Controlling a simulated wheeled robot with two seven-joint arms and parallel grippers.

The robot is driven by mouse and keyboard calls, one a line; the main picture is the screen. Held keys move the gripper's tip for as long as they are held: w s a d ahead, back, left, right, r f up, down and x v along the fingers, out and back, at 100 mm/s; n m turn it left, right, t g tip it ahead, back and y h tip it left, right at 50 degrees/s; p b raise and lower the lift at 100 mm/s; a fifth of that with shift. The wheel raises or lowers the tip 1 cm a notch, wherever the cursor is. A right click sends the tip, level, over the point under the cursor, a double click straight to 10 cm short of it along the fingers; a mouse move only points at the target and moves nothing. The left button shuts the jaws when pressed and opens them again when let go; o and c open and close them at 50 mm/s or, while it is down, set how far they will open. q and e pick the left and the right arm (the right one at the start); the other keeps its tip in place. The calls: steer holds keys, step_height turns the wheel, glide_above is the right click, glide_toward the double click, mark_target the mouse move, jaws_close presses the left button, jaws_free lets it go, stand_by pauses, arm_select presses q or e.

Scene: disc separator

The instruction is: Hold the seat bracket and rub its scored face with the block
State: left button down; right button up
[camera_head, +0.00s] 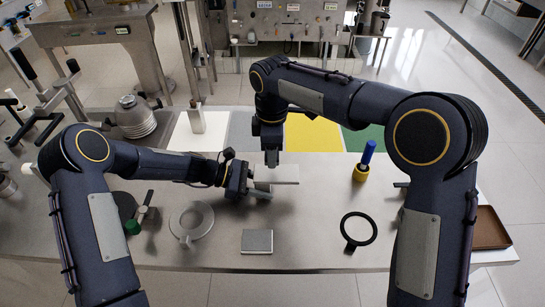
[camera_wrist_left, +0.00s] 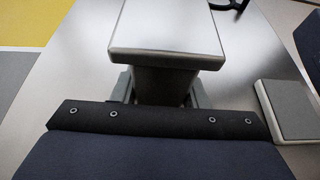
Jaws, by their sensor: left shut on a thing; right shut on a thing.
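The seat bracket (camera_head: 287,173) is a light grey plate with a thicker part under it, held level above the bench. Its pale top face also shows in the left wrist view (camera_wrist_left: 165,33). My left gripper (camera_head: 259,191) is shut on the lower part of the bracket from the left. My right gripper (camera_head: 271,160) reaches down from above, shut at the plate's far edge; its grip is partly hidden. The block (camera_head: 257,241), flat and square with a grey top and pale sides, lies on the bench in front; it also shows in the left wrist view (camera_wrist_left: 290,108).
A blue-handled tool (camera_head: 367,156) stands in a yellow holder. A brown tray (camera_head: 490,229) is far right. Bare bench surrounds the block.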

arm_select(q)
steer(key=shift+s+a+f, duration=0.1)
steer(key=shift+f, duration=0.2)
arm_select(e)
steer(key=shift+r, duration=1.45)
arm_select(q)
steer(key=c, duration=0.9)
jaws_free()
steer(key=o, duration=0.9)
steer(key=shift+r, duration=0.25)
steer(key=shift+w+a, duration=0.2)
steer(key=shift+a, duration=4.25)
arm_select(e)
steer(key=shift+r, duration=0.1)
